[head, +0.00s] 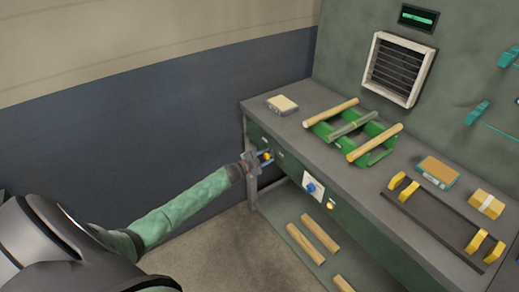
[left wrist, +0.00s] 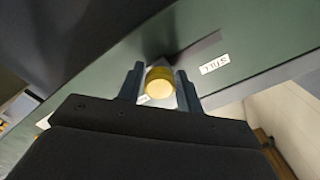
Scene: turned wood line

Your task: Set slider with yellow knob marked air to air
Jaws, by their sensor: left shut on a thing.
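The yellow knob (left wrist: 160,87) of the slider sits between the two fingers of my left gripper (left wrist: 160,92) in the left wrist view. The fingers are shut on it. The knob stands on a dark slot in the green front panel of the bench, and a white label reading STILL (left wrist: 214,64) is beside one end of the slot. Another white label is partly hidden behind the knob and finger, and its text cannot be read. In the head view my left gripper (head: 264,157) is at the bench front's left end, with the yellow knob (head: 268,156) at its fingertips. My right gripper is not in view.
The front panel also has a blue knob (head: 310,187) on a white plate and a yellow button (head: 330,206). A green rack (head: 350,130) with wooden rods stands on the bench top. Wooden rods (head: 320,236) lie on the lower shelf. A vent (head: 397,69) is on the wall.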

